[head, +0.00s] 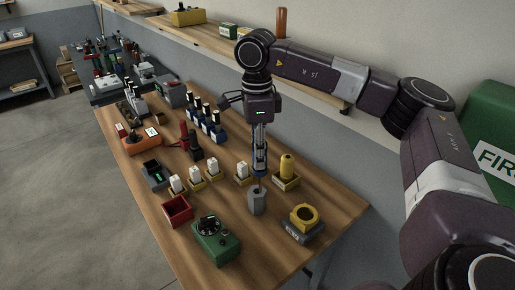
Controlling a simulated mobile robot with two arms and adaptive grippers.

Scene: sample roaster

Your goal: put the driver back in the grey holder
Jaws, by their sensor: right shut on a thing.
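My right gripper (260,165) points straight down over the right part of the wooden table. It is shut on the driver (260,152), whose blue part shows between the fingers; the fingers hide much of it. The grey holder (257,203), a small upright block, stands on the table directly below the gripper. The driver's lower end is at the holder's top in the picture; I cannot tell whether it is inside or just above. My left gripper is not in view.
Close around the holder are a yellow ring on a dark base (303,216), a yellow cylinder on a tray (287,170), a green box with a dial (214,238), a red open box (177,210) and white blocks on yellow bases. The table's front right corner is clear.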

